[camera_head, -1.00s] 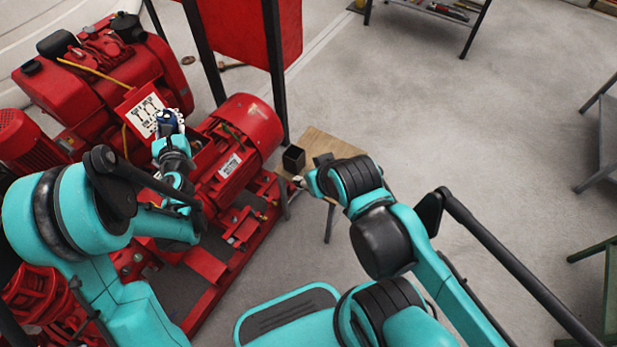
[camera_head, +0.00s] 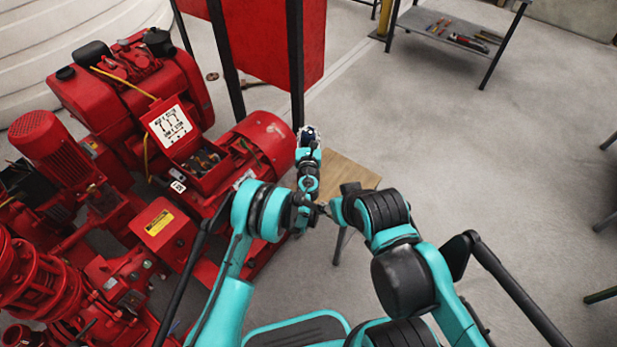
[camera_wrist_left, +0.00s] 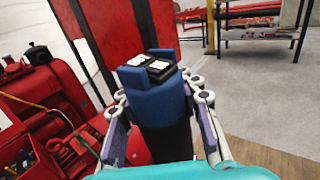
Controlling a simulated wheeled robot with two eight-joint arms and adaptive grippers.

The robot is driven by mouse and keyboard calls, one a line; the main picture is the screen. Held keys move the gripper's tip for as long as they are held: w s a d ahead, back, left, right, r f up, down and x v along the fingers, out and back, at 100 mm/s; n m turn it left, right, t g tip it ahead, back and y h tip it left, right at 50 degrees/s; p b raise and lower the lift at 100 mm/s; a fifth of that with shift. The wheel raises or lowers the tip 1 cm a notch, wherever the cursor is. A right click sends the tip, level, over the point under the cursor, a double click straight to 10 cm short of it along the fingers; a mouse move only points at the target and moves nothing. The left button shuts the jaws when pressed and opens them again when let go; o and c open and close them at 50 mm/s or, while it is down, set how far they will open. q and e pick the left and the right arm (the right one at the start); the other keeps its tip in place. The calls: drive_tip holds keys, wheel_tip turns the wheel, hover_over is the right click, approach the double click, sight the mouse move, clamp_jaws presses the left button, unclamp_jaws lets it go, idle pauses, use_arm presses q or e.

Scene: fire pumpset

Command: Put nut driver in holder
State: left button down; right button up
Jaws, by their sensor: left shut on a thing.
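The black box-shaped holder on that table is hidden behind my left arm now. My right gripper (camera_head: 326,209) is near the table's front edge, mostly covered by its own arm; its fingers are not clear.
The red pumpset (camera_head: 185,140), with an open electrical box (camera_head: 203,160), fills the left side. A red panel (camera_head: 290,45) on dark posts stands behind the table. A shelf with tools (camera_head: 455,35) is at the back right. The floor at right is mostly clear.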

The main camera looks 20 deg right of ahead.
use_arm(q)
wheel_tip(320, 180, down, 10)
drive_tip(key=b, duration=0.3)
drive_tip(key=shift+r+b, duration=0.1)
drive_tip(key=shift+b, duration=0.25)
drive_tip(key=shift+r, duration=0.1)
drive_tip(key=c, duration=1)
unclamp_jaws()
drive_tip(key=shift+c, duration=0.2)
drive_tip(key=shift+s, duration=0.1)
